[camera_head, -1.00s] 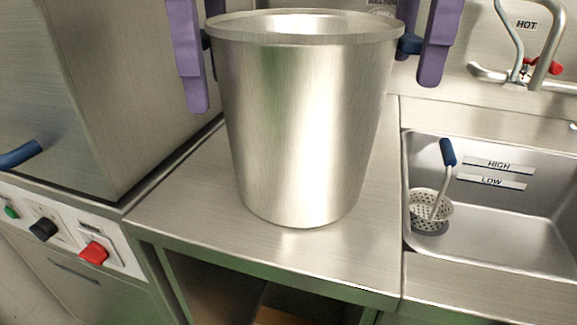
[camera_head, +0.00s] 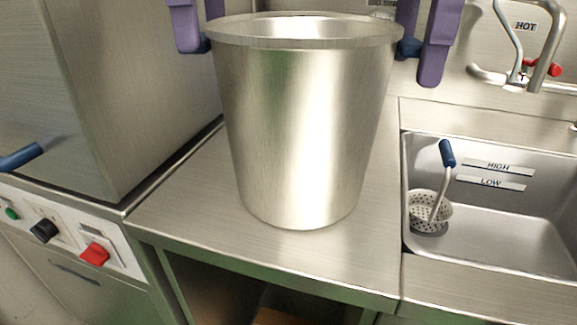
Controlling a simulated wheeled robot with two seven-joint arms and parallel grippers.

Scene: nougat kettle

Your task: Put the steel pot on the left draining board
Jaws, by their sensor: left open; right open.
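The large steel pot (camera_head: 300,140) stands upright on the left draining board (camera_head: 180,205), between the steel unit and the sink. My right gripper (camera_head: 425,45) is open at the right handle. The upper parts of both grippers are cut off by the top edge of the view.
The sink (camera_head: 500,215) lies to the right, holding a perforated strainer (camera_head: 430,212) with a blue-tipped handle. A faucet (camera_head: 540,50) stands behind it. A steel unit (camera_head: 130,90) with knobs and a blue handle (camera_head: 20,156) is at the left. Board in front of the pot is clear.

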